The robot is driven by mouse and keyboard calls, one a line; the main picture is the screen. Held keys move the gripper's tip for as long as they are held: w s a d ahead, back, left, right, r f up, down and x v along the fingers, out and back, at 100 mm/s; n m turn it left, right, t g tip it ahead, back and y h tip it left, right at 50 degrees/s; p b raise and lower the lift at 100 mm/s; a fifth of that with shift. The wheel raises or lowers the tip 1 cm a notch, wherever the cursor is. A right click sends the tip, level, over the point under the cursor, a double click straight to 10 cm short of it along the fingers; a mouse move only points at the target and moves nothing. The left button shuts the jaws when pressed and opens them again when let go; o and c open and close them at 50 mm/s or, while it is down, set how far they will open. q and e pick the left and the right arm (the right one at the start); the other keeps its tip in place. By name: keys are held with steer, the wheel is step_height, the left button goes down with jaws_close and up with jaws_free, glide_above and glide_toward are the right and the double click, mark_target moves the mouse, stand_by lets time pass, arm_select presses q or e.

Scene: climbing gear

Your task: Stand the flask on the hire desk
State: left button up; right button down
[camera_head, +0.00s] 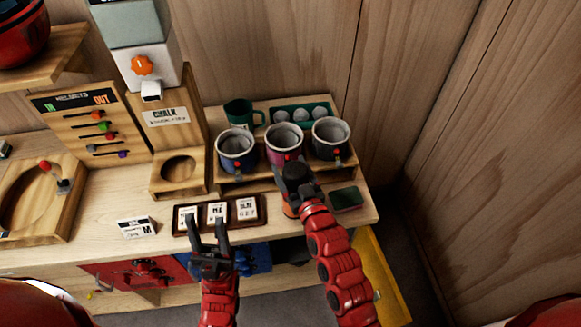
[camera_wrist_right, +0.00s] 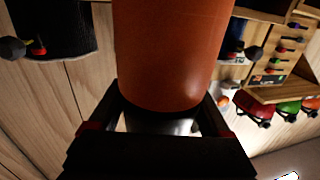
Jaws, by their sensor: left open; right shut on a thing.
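The flask is an orange cylinder with a silvery section at one end, large in the right wrist view (camera_wrist_right: 172,50). My right gripper (camera_wrist_right: 165,125) is shut on it around the silvery end. In the head view, a strip of the orange flask (camera_head: 289,210) shows beside my right gripper (camera_head: 300,190), near the front edge of the hire desk (camera_head: 165,225). The gripper and arm hide much of it there, and I cannot tell whether it touches the desk. My left gripper (camera_head: 207,222) is open and empty, in front of the card tray.
Three chalk bags (camera_head: 285,138) stand in a wooden rack behind the flask. A dark tray with several cards (camera_head: 218,213) lies left of it, a dark green pad (camera_head: 346,199) right. A green mug (camera_head: 241,112) stands behind.

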steer(key=shift+c, duration=1.2)
jaws_free()
steer(key=shift+o, duration=1.2)
